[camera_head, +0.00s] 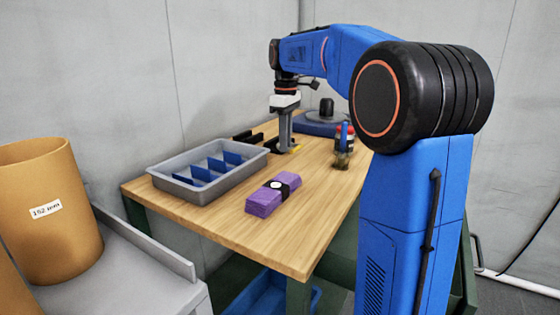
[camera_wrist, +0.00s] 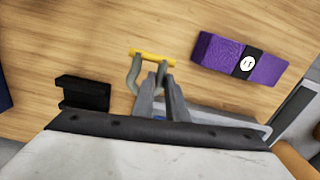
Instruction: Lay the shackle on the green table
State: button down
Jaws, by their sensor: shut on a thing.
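The shackle has a grey bow and a yellow pin (camera_wrist: 152,54). In the wrist view it sits at the fingertips of my gripper (camera_wrist: 162,92), which is shut on it. In the head view my gripper (camera_head: 285,136) points down over the far part of the table, and a bit of the shackle's yellow (camera_head: 295,149) shows beside the fingertips. The table (camera_head: 312,218) has a wooden top and green legs. The shackle is very low over the top; I cannot tell whether it touches.
A grey tray (camera_head: 176,169) with blue dividers stands left. A purple block (camera_head: 264,202) with a black band lies in front. A jar of tools (camera_head: 342,158) stands right, a blue device (camera_head: 318,127) behind. A black bracket (camera_wrist: 84,94) is near my gripper.

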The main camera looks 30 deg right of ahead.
jog(key=shift+f, duration=3.1)
jog(key=c, duration=1.8)
grip_release()
jog(key=shift+f, duration=0.1)
jog(key=shift+o, duration=0.2)
notch_tip(320, 180, up, 12)
jog(key=shift+r, duration=0.1)
